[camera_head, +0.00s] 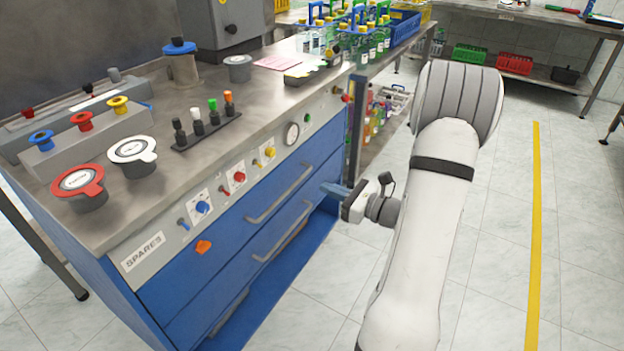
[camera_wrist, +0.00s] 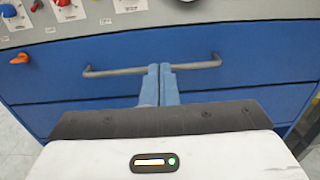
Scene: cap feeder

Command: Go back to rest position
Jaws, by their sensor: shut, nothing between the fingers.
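My gripper (camera_head: 333,189) is in front of the blue drawer cabinet (camera_head: 188,277), at the right end of its front. In the wrist view my gripper (camera_wrist: 160,68) shows two blue fingers pressed together with nothing between them. Behind the fingertips runs the grey bar handle (camera_wrist: 115,72) of a blue drawer. The fingers overlap the handle in that view; whether they touch it I cannot tell. In the head view the handle (camera_head: 280,192) lies left of the fingertips, with a visible gap. My white arm reaches up and bends back down to the gripper.
The steel worktop (camera_head: 235,135) above the drawers holds a red-lidded pot (camera_head: 80,183), a white-lidded pot (camera_head: 132,152) and a marker rack (camera_head: 207,130). Buttons and an orange knob (camera_head: 203,247) project from the front. A bottle crate (camera_head: 345,40) stands behind. Floor right of my arm, by the yellow line (camera_head: 535,220), is clear.

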